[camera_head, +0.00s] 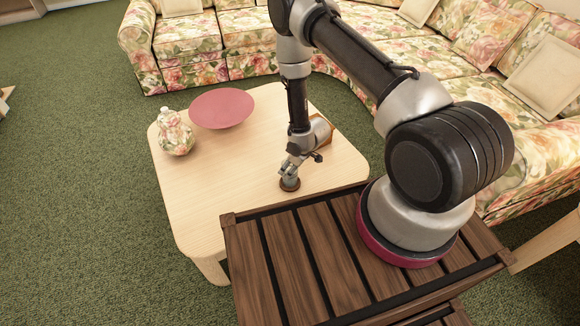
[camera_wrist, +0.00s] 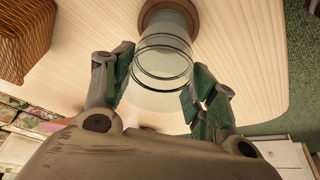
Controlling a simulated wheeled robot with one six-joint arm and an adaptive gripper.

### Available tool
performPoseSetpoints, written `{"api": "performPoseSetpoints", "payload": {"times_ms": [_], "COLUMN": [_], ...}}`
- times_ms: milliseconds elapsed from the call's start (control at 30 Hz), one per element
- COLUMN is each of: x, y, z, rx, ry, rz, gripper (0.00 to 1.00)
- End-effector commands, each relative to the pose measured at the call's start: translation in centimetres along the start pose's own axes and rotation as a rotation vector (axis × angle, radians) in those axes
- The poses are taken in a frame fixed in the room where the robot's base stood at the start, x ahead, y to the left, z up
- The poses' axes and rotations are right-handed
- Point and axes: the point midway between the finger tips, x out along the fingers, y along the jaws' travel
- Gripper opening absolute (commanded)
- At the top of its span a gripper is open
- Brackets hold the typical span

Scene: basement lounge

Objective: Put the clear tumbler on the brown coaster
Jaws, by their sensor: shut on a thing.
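The clear tumbler (camera_wrist: 162,66) is between the two fingers of my gripper (camera_wrist: 158,80) in the wrist view, and the gripper is shut on it. The tumbler's far end lies over the brown coaster (camera_wrist: 168,5), which is round and shows around it at the top. In the head view my gripper (camera_head: 291,169) points down just above the coaster (camera_head: 289,186) on the pale wooden table (camera_head: 220,190). The tumbler is hard to make out there. I cannot tell whether the tumbler touches the coaster.
A woven brown basket (camera_wrist: 24,40) stands near the coaster and also shows in the head view (camera_head: 321,131), partly behind my gripper. A pink bowl (camera_head: 221,108) and a floral vase (camera_head: 175,134) stand on the table's left. The front left of the table is clear.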

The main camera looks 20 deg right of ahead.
Motion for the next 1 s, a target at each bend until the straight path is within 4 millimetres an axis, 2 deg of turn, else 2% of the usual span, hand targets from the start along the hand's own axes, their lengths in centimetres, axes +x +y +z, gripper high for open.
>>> {"api": "performPoseSetpoints", "payload": {"times_ms": [33,100,133,467,567,667,1000], "x": [0.0,0.0,0.0,-0.1,-0.8,-2.4,-9.8], "y": [0.0,0.0,0.0,0.0,0.1,0.1,0.1], "z": [0.0,0.0,0.0,0.0,-0.2,-0.2,-0.2], "rx": [0.000,0.000,0.000,0.000,0.000,0.000,0.001], "ry": [0.000,0.000,0.000,0.000,0.001,0.002,0.002], "rz": [0.000,0.000,0.000,0.000,0.001,0.001,0.002], "gripper": [0.63,0.76,0.79,0.79,0.79,0.79,0.79]}}
